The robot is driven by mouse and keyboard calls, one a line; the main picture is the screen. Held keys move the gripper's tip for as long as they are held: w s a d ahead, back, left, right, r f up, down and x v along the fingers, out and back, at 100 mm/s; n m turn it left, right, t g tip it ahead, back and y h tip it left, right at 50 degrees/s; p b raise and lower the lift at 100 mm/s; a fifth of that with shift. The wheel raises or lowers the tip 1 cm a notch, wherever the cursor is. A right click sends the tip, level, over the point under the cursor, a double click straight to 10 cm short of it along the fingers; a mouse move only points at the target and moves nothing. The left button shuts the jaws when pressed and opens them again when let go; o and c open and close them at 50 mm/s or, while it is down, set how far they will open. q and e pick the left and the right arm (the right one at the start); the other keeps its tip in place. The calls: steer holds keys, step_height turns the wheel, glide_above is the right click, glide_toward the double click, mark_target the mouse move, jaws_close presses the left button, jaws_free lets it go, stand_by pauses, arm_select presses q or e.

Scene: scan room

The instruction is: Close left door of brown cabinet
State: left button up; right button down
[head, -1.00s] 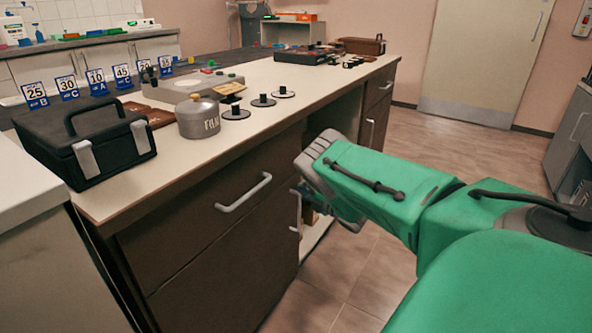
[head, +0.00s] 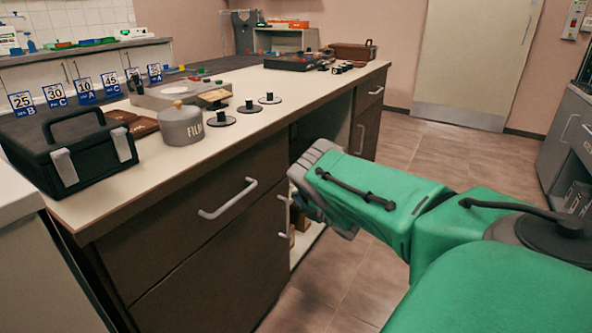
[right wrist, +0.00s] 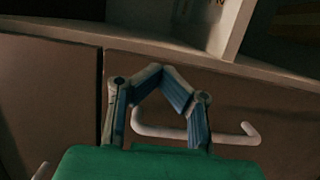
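The brown cabinet (head: 185,228) stands under the pale worktop, with a drawer above its left door (head: 215,275). The door looks flush or nearly flush with the drawer front; a small gap cannot be told. Its handle (head: 284,216) is near the right edge, and shows in the right wrist view (right wrist: 225,138). My right gripper (right wrist: 162,74) has its fingertips together in front of the door panel, overlapping the handle in that view. Contact with the handle cannot be told. In the head view the fingers are mostly hidden behind my green forearm. My left gripper is not in view.
Right of the door is an open bay (head: 308,238) with a white shelf and small items. A black case (head: 68,150), a grey canister (head: 181,124) and number cards stand on the worktop. Floor (head: 345,290) is clear around my arm.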

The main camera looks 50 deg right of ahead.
steer(key=s+d+p, duration=0.1)
steer(key=s+d, duration=0.6)
steer(key=d, duration=0.2)
steer(key=s+a+f+m+g+h, duration=0.1)
steer(key=s+a+f+m+g, duration=0.2)
steer(key=a, duration=0.5)
steer(key=s+a+f+m+g, duration=0.1)
steer(key=a+f+m+g, duration=0.2)
steer(key=a+f+m, duration=0.4)
steer(key=s+a+f+m+g+h, duration=0.1)
steer(key=s+a+f+m+g, duration=0.15)
steer(key=a, duration=0.75)
steer(key=s+a+f+m+g+y, duration=0.1)
steer(key=s+a+m+g+y, duration=0.15)
steer(key=s+a, duration=0.55)
steer(key=s+a+r+m+g+y, duration=0.1)
steer(key=s+a+r+g, duration=0.2)
steer(key=s+a, duration=0.45)
steer(key=s+a+r+g, duration=0.3)
steer(key=s+a, duration=0.4)
steer(key=s, duration=0.1)
arm_select(q)
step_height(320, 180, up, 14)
steer(key=p, duration=1.2)
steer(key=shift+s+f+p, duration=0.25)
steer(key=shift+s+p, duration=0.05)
steer(key=shift+p, duration=0.05)
arm_select(e)
step_height(320, 180, up, 12)
steer(key=shift+a+r, duration=0.15)
